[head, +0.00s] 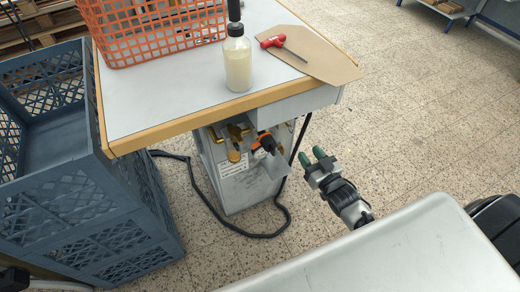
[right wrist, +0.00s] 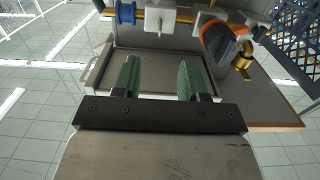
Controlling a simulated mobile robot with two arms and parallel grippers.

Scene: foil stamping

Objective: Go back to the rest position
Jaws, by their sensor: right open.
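My right gripper (head: 319,155) is in the middle right of the head view, over the floor beside the machine under the table. Its two green-padded fingers are apart with nothing between them. In the right wrist view the open fingers (right wrist: 158,80) point toward a grey metal tray-like part (right wrist: 150,68) of the machine, and seem apart from it. My left gripper does not show.
The table (head: 165,105) holds an orange basket (head: 150,30), a bottle (head: 237,65), and a red-handled tool (head: 272,42) on a brown board (head: 320,60). Blue-grey crates (head: 75,215) stand left. The machine (head: 245,180) has a black cable. Tiled floor is open at right.

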